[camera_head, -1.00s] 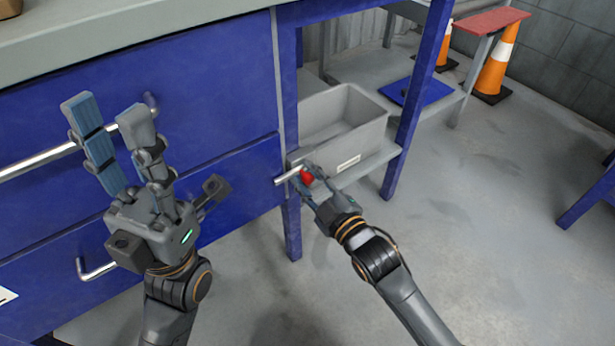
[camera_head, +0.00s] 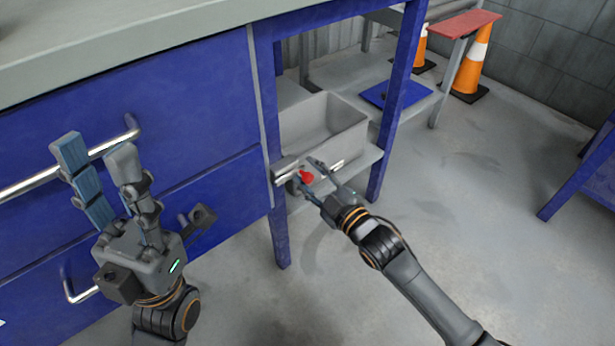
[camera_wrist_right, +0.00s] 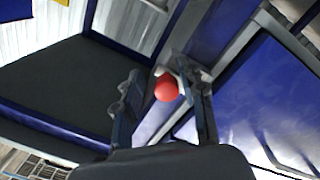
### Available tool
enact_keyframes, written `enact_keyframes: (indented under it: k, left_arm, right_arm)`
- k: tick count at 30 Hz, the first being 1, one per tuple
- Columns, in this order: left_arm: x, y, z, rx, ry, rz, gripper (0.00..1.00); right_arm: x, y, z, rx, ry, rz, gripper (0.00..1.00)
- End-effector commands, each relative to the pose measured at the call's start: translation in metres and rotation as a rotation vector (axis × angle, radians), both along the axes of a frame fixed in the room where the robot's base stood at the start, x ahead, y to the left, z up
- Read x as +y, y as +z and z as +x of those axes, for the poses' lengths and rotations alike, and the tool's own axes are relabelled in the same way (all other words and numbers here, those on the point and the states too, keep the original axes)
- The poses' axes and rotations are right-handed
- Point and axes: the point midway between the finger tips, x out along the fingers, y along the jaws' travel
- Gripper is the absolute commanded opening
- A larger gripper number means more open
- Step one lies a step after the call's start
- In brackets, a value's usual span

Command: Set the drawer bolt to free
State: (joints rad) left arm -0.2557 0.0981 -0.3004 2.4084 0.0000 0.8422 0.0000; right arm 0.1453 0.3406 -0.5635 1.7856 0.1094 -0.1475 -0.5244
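The drawer bolt (camera_head: 284,170) is a light metal piece at the right front edge of the blue drawer cabinet, by its corner leg. Its red knob (camera_head: 305,176) points toward my right gripper (camera_head: 311,181). That gripper's two fingers stand apart on either side of the knob. In the right wrist view the round red knob (camera_wrist_right: 167,88) lies between the spread fingers of my right gripper (camera_wrist_right: 165,108), with gaps visible. My left gripper (camera_head: 98,170) is open and empty in front of the drawers (camera_head: 190,100), near the upper handle (camera_head: 40,180).
A grey bin (camera_head: 345,125) stands on a shelf right of the bolt, just behind my right gripper. A lower drawer handle (camera_head: 75,290) sticks out behind my left gripper. Orange cones (camera_head: 472,65) stand further back. The floor on the right (camera_head: 460,220) is clear.

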Motion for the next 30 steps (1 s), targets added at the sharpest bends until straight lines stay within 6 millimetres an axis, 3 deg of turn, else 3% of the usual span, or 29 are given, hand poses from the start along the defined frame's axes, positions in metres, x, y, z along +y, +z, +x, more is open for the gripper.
enact_keyframes:
  k: [11, 24, 30]
  left_arm:
    - [0.001, 0.004, 0.0, -0.011, 0.005, -0.01, 0.4]
    - [0.001, 0.003, 0.0, -0.01, 0.003, -0.008, 0.4]
    - [0.001, 0.003, 0.0, -0.01, 0.003, -0.008, 0.4]
  right_arm:
    - [-0.001, -0.001, -0.004, 0.0, 0.002, -0.004, 0.47]
    - [-0.046, -0.001, -0.074, 0.0, 0.002, -0.004, 0.47]
    - [-0.059, 0.0, -0.095, -0.001, 0.002, 0.0, 0.47]
